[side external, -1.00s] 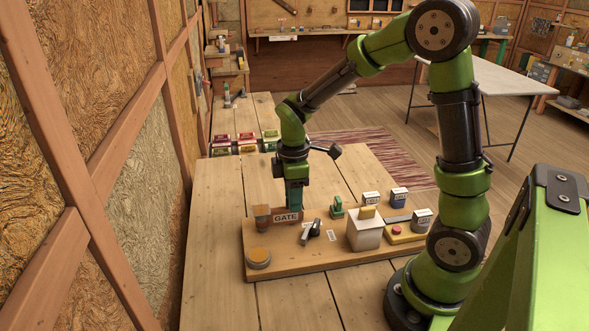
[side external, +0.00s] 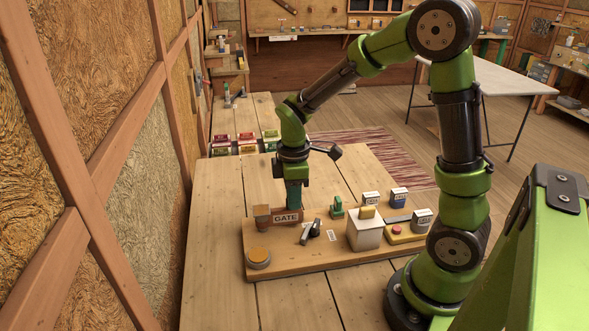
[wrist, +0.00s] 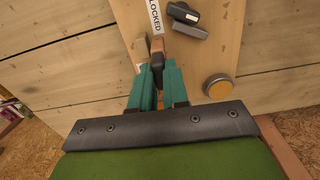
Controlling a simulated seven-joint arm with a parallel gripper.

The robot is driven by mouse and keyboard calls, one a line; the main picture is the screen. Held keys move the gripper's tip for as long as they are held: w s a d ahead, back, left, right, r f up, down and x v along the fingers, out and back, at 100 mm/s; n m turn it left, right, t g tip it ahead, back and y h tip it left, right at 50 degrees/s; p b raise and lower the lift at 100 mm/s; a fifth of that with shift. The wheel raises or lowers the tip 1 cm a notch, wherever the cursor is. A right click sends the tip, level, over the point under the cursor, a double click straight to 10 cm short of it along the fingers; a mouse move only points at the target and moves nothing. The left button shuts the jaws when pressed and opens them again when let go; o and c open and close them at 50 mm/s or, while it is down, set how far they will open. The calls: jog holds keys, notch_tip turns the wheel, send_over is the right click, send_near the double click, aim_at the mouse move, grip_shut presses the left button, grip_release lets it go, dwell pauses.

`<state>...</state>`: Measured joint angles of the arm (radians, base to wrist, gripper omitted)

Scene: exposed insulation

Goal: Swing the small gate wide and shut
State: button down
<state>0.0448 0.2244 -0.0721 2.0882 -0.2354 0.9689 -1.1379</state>
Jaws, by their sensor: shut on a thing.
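The small gate (side external: 286,217) is a reddish-brown panel with a GATE label, standing at the left part of the wooden board (side external: 290,262). A short brown post (side external: 262,217) stands at its left end. My gripper (side external: 293,208) points down directly behind the gate panel in the side view, its fingertips partly hidden by it. In the wrist view the teal fingers of my gripper (wrist: 158,90) are closed around a dark piece (wrist: 157,59) near the gate's post. How far the gate stands open is hard to tell.
A white box (side external: 365,235) and a green ring piece (side external: 337,208) stand to the right.

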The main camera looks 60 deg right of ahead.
jog(key=shift+s+a+m, duration=0.5)
jog(key=shift+a+m, duration=0.2)
jog(key=shift+m, duration=0.5)
jog(key=m, duration=0.1)
jog(key=a+m, duration=0.1)
jog(key=shift+s+a+m, duration=0.3)
jog(key=shift+s+m, duration=0.05)
jog(key=shift+m, duration=0.05)
jog(key=shift+s+a+m, duration=0.15)
jog(key=shift+a+m, duration=0.6)
jog(key=shift+m, duration=0.45)
jog(key=shift+a+m, duration=0.85)
jog(key=shift+m, duration=0.45)
jog(key=c, duration=1.1)
grip_release()
jog(key=shift+r, duration=0.15)
